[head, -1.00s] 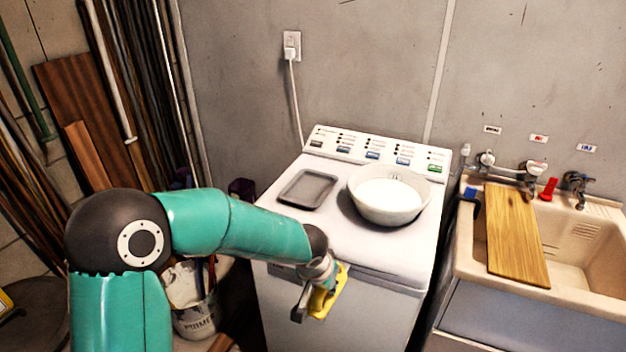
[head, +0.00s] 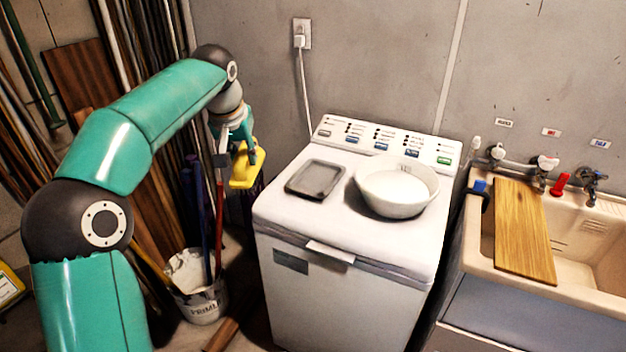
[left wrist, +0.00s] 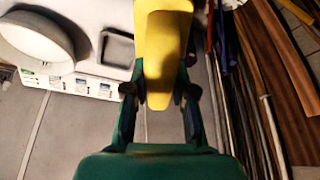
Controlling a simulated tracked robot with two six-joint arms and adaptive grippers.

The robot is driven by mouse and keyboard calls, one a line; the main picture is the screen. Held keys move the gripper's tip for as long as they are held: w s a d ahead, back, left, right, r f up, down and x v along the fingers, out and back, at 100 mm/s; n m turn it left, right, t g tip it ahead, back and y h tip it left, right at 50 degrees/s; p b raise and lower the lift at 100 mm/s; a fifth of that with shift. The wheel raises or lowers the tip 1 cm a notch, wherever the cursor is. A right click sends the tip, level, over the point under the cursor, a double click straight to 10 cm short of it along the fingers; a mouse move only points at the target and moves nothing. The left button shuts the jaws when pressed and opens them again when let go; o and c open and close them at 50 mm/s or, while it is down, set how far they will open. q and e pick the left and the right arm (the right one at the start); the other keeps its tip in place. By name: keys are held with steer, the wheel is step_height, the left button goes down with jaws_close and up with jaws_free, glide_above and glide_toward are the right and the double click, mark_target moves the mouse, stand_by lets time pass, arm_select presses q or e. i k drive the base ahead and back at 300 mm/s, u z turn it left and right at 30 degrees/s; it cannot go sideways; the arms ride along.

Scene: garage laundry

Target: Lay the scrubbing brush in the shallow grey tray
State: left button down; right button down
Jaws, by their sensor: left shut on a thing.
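The yellow scrubbing brush (head: 246,177) is held up in the air left of the washing machine, above the level of its top. My left gripper (head: 236,158) is shut on it. In the left wrist view the brush (left wrist: 163,48) sits between the two fingers and sticks out past them; its bristles cannot be made out. The shallow grey tray (head: 316,180) lies empty on the left of the machine's top, apart from the brush and to its right. It also shows in the left wrist view (left wrist: 117,48). My right gripper is not in view.
A white bowl (head: 397,190) stands on the washing machine (head: 330,225), right of the tray. A bucket (head: 203,301) with upright poles stands on the floor below my left arm. Boards lean at the left wall. A sink (head: 590,245) with a wooden board (head: 523,232) is at right.

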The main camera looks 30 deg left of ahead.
mark_target(317, 180)
steer(key=u, duration=0.05)
steer(key=i, duration=0.95)
steer(key=z, duration=0.1)
